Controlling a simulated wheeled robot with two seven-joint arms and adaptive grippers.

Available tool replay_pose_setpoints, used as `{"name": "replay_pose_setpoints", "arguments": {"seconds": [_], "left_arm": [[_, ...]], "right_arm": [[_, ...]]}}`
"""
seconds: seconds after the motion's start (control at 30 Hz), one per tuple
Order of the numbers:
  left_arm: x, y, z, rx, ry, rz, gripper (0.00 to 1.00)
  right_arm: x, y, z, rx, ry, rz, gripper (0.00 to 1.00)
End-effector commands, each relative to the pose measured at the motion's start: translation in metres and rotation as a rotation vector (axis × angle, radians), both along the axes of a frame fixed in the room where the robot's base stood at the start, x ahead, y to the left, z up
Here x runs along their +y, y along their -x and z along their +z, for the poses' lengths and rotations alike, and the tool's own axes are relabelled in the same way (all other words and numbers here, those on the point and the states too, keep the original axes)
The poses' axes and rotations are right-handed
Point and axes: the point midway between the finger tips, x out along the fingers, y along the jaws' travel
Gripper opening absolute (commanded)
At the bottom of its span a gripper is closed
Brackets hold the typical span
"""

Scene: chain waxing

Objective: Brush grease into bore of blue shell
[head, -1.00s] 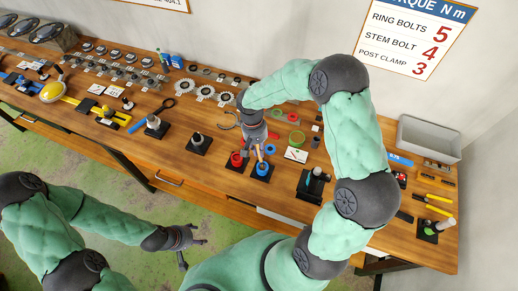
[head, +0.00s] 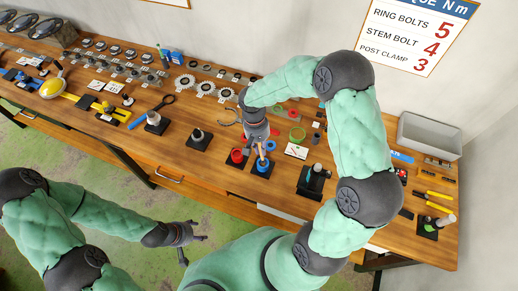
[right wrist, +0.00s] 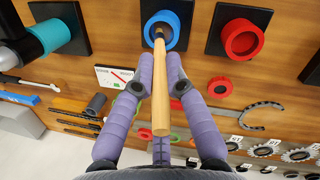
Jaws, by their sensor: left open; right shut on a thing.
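The blue shell (head: 261,168) is a short ring with an open bore on a black square plate. In the right wrist view the blue shell (right wrist: 160,17) is at top centre. My right gripper (head: 259,143) is above it, shut on a brush with a pale wooden handle (right wrist: 160,95). The gripper's purple fingers also show in the right wrist view (right wrist: 160,68). The brush's far end overlaps the bore opening; its bristles are hidden and I cannot tell how deep it reaches. My left gripper (head: 192,241) is open and empty, away from the bench front.
A red shell (head: 237,156) on its own plate stands close beside the blue one. A dark and teal part (head: 315,180) stands to the right. Sprockets (head: 205,88) and a green ring (head: 297,135) lie farther back. A grey bin (head: 430,138) is at the right.

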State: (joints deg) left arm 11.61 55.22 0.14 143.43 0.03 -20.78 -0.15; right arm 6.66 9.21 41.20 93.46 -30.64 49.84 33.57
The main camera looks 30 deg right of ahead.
Motion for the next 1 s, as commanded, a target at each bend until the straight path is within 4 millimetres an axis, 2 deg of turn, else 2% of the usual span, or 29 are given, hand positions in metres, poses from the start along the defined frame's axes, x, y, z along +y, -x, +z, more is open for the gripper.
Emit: {"name": "replay_pose_setpoints", "arguments": {"seconds": [0.2, 0.57, 1.0], "left_arm": [[0.0, 0.0, -0.002, 0.0, 0.0, 0.0, 0.6], [0.0, 0.0, -0.002, 0.0, 0.0, 0.0, 0.6], [0.0, 0.0, -0.004, 0.0, 0.0, 0.0, 0.6]], "right_arm": [[-0.008, -0.003, -0.001, 0.0, 0.0, -0.002, 0.0], [-0.008, -0.003, -0.001, 0.0, 0.001, -0.001, 0.0], [0.01, -0.007, 0.0, 0.001, 0.0, -0.001, 0.0]]}}
